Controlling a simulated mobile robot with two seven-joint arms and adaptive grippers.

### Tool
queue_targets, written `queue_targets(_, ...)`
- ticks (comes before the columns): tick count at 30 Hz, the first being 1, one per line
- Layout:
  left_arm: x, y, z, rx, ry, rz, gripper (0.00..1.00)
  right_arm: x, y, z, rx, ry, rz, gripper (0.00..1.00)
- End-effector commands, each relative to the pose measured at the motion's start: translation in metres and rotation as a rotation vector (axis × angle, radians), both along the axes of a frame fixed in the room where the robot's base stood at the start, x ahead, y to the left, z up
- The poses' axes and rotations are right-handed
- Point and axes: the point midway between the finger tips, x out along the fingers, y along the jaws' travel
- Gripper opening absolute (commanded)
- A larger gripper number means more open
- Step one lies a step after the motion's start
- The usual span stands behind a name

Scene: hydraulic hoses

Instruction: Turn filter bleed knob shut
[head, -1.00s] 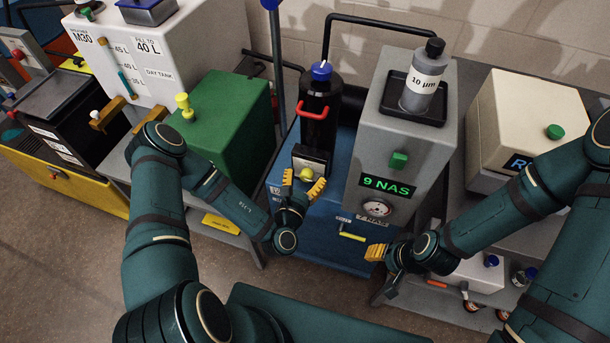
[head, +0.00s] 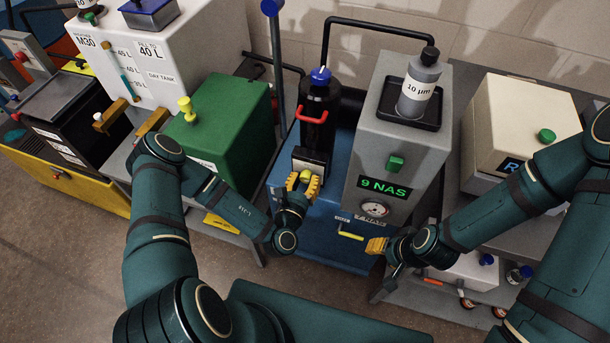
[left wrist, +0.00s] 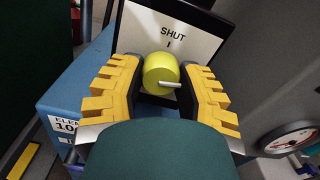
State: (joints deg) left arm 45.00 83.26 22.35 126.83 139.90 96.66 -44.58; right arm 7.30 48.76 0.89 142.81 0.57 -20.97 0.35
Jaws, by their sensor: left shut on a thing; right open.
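The bleed knob is yellow (head: 305,176) and sits low on the front of the black filter housing (head: 318,112). In the left wrist view the knob (left wrist: 160,73) has a pale pointer pin sticking out to the right. Behind it is a white plate (left wrist: 196,36) reading "SHUT" with a short mark below the word; the pin does not point at that mark. My left gripper (head: 303,184) is shut on the knob, one yellow finger on each side. My right gripper (head: 376,246) is open and empty, in front of the grey unit.
A grey unit (head: 372,158) with a "9 NAS" display, a gauge and a "10 µm" bottle (head: 418,84) stands right of the filter. A green box (head: 226,125) stands to the left. A red handle (head: 311,117) crosses the filter above the knob.

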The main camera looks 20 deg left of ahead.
Motion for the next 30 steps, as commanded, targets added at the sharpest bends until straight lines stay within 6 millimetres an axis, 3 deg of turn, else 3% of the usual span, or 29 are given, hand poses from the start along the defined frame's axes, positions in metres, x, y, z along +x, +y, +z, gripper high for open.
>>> queue_targets(3, 0.000, 0.000, 0.004, -0.105, 0.006, 0.002, 0.00, 0.005, -0.001, 0.018, -0.002, -0.011, -0.007, 0.47)
queue_targets(12, 0.000, 0.000, 0.003, -0.391, 0.014, 0.003, 0.00, 0.008, -0.002, 0.044, -0.001, -0.021, -0.015, 0.47)
queue_targets(30, 0.001, -0.001, 0.003, -0.959, 0.032, 0.002, 0.00, 0.007, -0.004, 0.075, 0.005, -0.021, -0.013, 0.47)
